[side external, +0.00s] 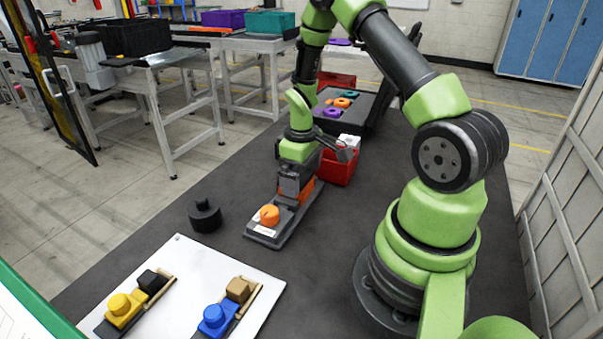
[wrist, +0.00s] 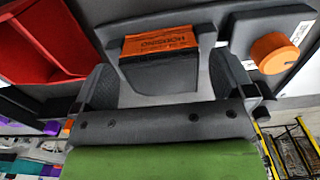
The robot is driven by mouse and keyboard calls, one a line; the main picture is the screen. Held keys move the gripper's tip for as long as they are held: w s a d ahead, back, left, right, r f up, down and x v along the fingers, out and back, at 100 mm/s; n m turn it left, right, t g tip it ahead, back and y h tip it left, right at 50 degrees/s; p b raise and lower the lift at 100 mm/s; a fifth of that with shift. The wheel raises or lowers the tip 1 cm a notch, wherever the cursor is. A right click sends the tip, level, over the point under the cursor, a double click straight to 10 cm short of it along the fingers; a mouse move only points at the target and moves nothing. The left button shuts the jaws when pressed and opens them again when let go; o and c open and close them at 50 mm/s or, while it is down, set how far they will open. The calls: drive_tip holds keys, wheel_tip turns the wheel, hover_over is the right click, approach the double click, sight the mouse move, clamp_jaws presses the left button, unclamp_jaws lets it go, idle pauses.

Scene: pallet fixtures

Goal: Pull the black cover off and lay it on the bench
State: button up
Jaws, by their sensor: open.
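A grey fixture (side external: 268,236) with an orange knob (side external: 269,214) and an orange block (side external: 306,190) lies on the dark bench. My gripper (side external: 291,190) is low over the fixture, by the block. In the wrist view my gripper's fingers (wrist: 165,88) are apart, one each side of a dark cover-like piece (wrist: 160,73) below the lettered orange block (wrist: 160,42). I cannot tell whether they touch it. A round black piece with a raised knob (side external: 204,215) stands on the bench left of the fixture. Which black piece is the cover is unclear.
A white board (side external: 195,280) with yellow and blue pieces lies at the front. A red bin (side external: 337,167) stands just behind the fixture, and a dark tray (side external: 355,103) of coloured rings lies farther back. Bare bench shows around the round black piece.

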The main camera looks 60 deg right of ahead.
sight(302, 177)
drive_tip(key=c, duration=1.1)
drive_tip(key=shift+r, duration=0.25)
drive_tip(key=c, duration=0.4)
drive_tip(key=shift+r, duration=0.1)
drive_tip(key=shift+r, duration=0.1)
drive_tip(key=shift+r, duration=2.4)
